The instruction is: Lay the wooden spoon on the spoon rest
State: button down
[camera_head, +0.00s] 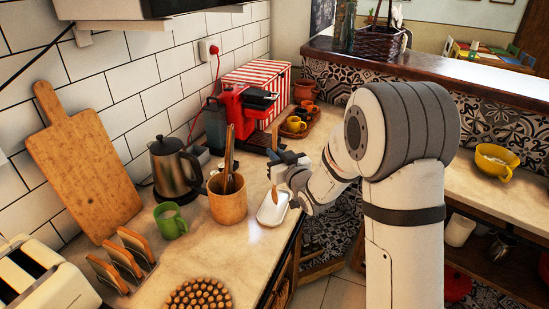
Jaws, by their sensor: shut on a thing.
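My gripper (279,172) is at mid-picture, above the counter's front edge. It is shut on the wooden spoon (275,194), whose tan end hangs down below the jaws; the jaws hide part of the spoon. The spoon rest (269,217) is a small white dish on the counter just below the spoon. The spoon overlaps the dish in this view; I cannot tell whether they touch.
A wooden utensil pot (228,206) with wooden utensils stands just left of the dish. A green mug (170,221), a steel kettle (174,168) and a red coffee machine (232,112) are nearby. The counter's front edge is close on the right.

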jog(key=shift+f, duration=0.7)
jog(key=shift+f, duration=0.1)
jog(key=c, duration=1.5)
grip_release()
jog(key=shift+r, duration=0.2)
